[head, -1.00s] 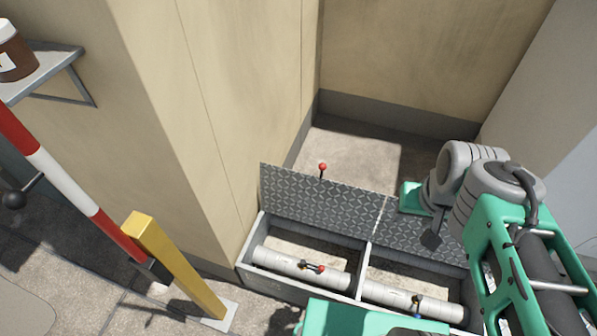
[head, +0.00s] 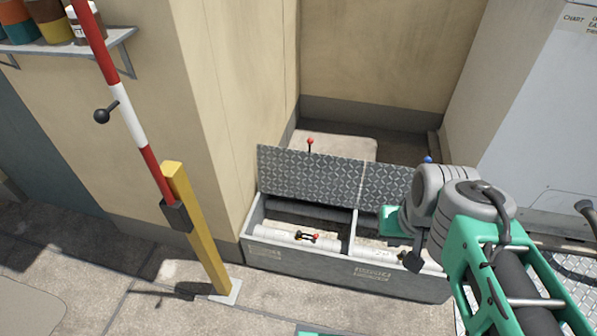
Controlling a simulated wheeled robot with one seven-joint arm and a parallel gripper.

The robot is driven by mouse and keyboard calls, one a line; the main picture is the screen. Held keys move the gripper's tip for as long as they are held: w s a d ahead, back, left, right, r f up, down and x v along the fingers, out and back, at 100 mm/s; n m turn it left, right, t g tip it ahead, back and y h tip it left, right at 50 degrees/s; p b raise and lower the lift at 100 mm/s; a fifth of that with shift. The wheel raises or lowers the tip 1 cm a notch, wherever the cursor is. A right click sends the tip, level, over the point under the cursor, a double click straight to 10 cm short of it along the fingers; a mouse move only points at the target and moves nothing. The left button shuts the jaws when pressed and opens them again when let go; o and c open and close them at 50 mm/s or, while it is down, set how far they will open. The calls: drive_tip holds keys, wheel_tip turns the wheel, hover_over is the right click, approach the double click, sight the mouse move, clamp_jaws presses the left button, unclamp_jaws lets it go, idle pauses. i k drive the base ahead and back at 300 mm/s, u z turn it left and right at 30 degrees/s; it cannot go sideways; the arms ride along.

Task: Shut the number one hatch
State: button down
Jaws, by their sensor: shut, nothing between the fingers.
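A low grey two-compartment box (head: 300,265) stands on the floor against the wall. Its left tread-plate lid (head: 305,178) stands open, tilted back, with a red-knobbed handle (head: 310,142) at its top edge. Its right lid (head: 385,186) also stands open, with a blue knob (head: 428,159). I cannot read which lid is number one; the front labels (head: 264,253) are too small. My gripper (head: 412,262) is shut and empty, in front of the right compartment, partly hidden by my wrist.
A yellow post (head: 197,230) with a raised red-and-white pole (head: 130,115) stands left of the box. A shelf (head: 75,48) with jars is upper left. A grey cabinet (head: 540,130) is at right. Paving in front of the box is mostly clear.

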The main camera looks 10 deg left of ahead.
sight(321, 178)
drive_tip(key=k, duration=0.65)
drive_tip(key=u, duration=1.2)
drive_tip(key=i, duration=1.85)
drive_tip(key=z, duration=1.4)
drive_tip(key=i, duration=0.45)
